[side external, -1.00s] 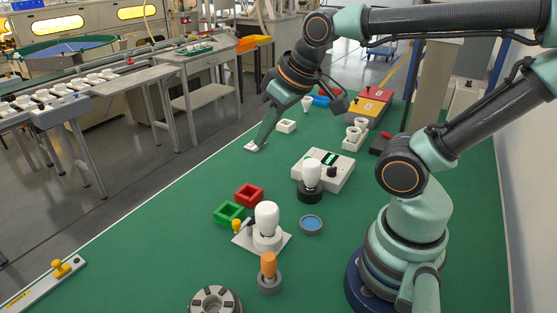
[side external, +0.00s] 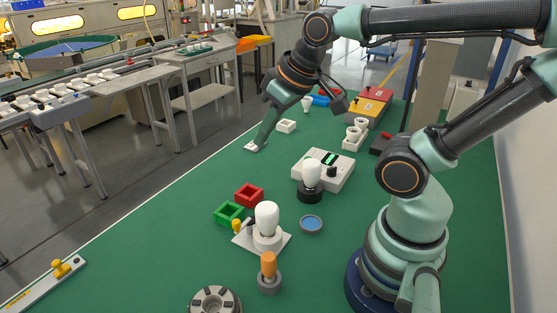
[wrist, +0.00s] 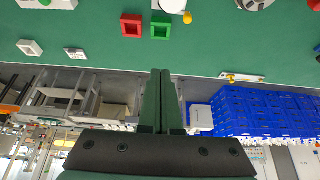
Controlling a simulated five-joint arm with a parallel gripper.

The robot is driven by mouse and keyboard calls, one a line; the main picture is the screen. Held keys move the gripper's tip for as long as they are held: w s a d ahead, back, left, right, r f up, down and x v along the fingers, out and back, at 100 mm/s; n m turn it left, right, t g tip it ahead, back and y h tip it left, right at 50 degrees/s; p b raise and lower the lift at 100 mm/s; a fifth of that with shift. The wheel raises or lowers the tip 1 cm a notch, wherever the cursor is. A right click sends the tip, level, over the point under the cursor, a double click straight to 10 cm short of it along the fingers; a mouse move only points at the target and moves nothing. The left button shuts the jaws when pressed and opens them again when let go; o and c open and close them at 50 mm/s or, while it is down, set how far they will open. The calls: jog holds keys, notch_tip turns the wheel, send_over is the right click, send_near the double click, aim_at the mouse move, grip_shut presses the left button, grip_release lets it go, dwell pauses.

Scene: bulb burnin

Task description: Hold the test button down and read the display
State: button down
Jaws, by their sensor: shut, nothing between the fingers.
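The white tester box (side external: 338,180) stands mid-table with a lit green display (side external: 330,158); its characters are too small to read. A dark knob (side external: 332,171) is on its front. A white bulb (side external: 312,172) stands upright in a black socket before it. A small white plate (side external: 250,147) lies at the table's left edge; it also shows in the wrist view (wrist: 74,53) with reddish marks. I cannot make out a button on it. My gripper (side external: 261,144) is shut and empty. Its tips (wrist: 160,72) overlap the plate in the side view but appear right of it in the wrist view; I cannot tell contact.
Red (side external: 249,195) and green (side external: 229,212) open boxes, a bulb on a white base (side external: 267,220) and a blue-topped disc (side external: 311,224) stand nearer the camera. Green table is clear between my gripper and the red box.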

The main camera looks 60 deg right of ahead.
dwell(0.4)
jog(key=w+d+f+h, duration=0.1)
jog(key=d+f, duration=0.2)
jog(key=d, duration=0.6)
jog(key=w+d+f+h, duration=0.1)
jog(key=d+f+h, duration=0.1)
jog(key=d, duration=0.8)
jog(key=w+d+f+h, duration=0.1)
jog(key=d+f+h, duration=0.1)
jog(key=d+f, duration=0.3)
jog(key=d, duration=0.4)
jog(key=shift+d+m, duration=0.25)
jog(key=shift+m, duration=0.05)
jog(key=shift+f, duration=4.4)
jog(key=shift+f, duration=0.45)
